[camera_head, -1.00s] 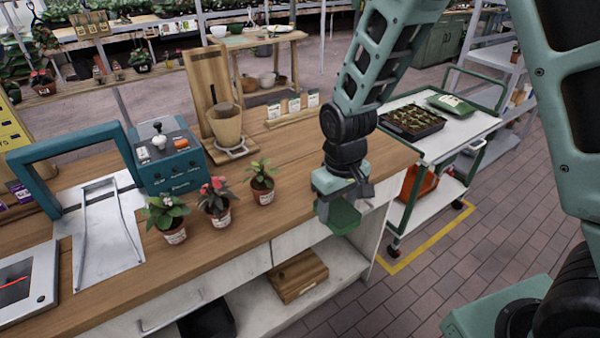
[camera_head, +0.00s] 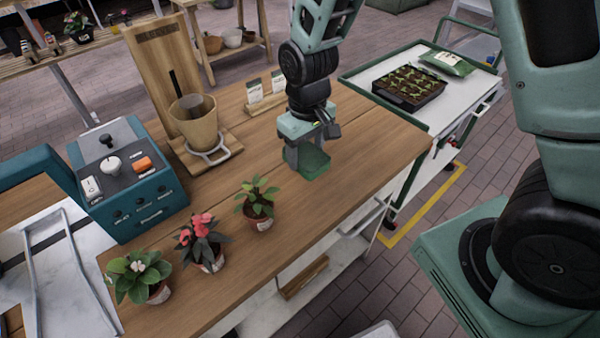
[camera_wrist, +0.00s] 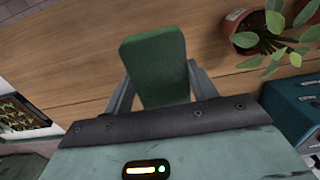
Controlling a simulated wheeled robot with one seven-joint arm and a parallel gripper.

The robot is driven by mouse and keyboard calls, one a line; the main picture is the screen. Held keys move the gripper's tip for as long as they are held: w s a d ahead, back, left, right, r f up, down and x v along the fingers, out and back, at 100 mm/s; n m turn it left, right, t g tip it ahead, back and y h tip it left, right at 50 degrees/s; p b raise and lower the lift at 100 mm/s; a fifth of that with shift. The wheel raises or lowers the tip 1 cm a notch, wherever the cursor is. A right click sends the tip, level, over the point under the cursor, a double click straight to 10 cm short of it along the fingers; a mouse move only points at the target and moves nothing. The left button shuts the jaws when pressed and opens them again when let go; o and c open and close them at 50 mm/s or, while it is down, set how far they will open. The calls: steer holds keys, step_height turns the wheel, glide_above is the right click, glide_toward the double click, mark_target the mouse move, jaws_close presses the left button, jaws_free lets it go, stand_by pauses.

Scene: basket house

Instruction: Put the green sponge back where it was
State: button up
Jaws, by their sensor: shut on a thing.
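The green sponge (camera_head: 312,163) is held between the fingers of my gripper (camera_head: 308,150), over the right part of the wooden counter (camera_head: 350,165). In the wrist view the sponge (camera_wrist: 155,62) sticks out between the two grey fingers of my gripper (camera_wrist: 158,88), which touch its sides. The head view does not clearly show whether the sponge touches the counter top or hangs just above it.
Three potted plants stand on the counter, the nearest to my gripper a leafy one (camera_head: 258,205). A planter on a wooden stand (camera_head: 195,125) and a teal control box (camera_head: 128,185) are further left. A cart (camera_head: 385,65) with a seedling tray (camera_head: 410,85) stands right. Counter around the sponge is clear.

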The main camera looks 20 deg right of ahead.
mark_target(306, 189)
step_height(306, 189, down, 9)
steer(key=shift+p, duration=0.9)
steer(key=shift+f, duration=0.1)
steer(key=o, duration=0.9)
steer(key=shift+o, duration=0.2)
